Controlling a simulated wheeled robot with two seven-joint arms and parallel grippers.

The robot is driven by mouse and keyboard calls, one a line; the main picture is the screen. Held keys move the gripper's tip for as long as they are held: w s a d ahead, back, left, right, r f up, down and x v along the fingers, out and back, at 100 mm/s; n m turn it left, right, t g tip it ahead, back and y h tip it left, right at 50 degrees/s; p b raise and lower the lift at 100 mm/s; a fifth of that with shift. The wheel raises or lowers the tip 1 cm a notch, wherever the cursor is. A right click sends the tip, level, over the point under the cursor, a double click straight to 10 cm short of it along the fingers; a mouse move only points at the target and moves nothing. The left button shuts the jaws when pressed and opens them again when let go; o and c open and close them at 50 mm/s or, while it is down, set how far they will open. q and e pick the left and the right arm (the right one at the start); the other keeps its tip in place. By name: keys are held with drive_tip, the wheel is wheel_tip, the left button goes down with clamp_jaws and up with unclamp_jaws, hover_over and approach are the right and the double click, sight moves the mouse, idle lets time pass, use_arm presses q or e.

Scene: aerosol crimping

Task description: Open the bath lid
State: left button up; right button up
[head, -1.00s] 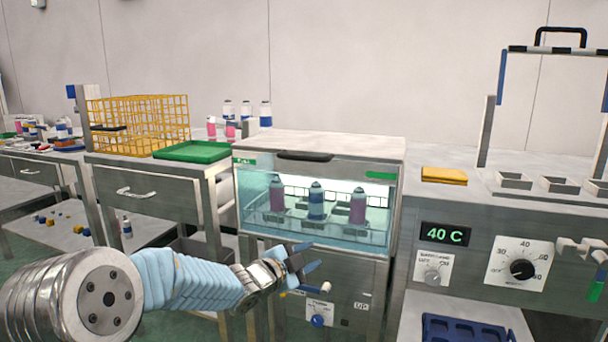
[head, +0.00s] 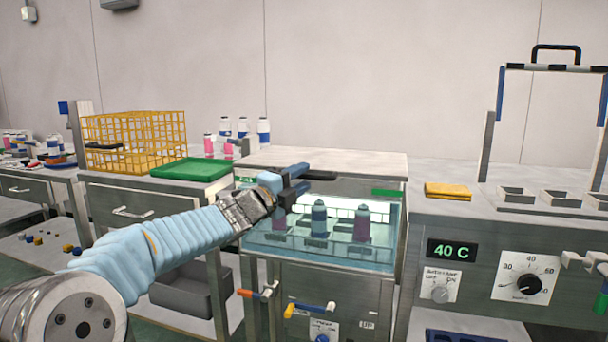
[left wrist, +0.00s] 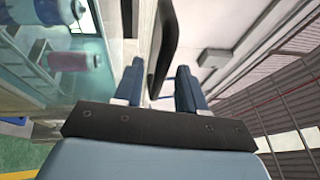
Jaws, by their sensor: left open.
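The bath (head: 262,240) is a glass-fronted box with several bottles inside, lit from within. Its pale lid (head: 350,161) lies flat and shut on top. The dark lid handle (head: 322,177) sticks out at the lid's front edge. My left gripper (head: 298,181) is open at the handle's left end. In the left wrist view the handle (left wrist: 164,45) shows between and beyond the two blue fingers of my left gripper (left wrist: 159,88). I cannot tell whether the fingers touch it. My right gripper is not in view.
Left of the bath are a green tray (head: 192,169), a yellow wire basket (head: 135,140) and several bottles. A yellow cloth (head: 448,191) lies on the right counter, near a tall frame (head: 541,67). Coloured-handled valves (head: 310,309) stick out below the bath.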

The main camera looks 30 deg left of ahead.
use_arm(q)
drive_tip(key=shift+x, duration=0.85)
clamp_jaws()
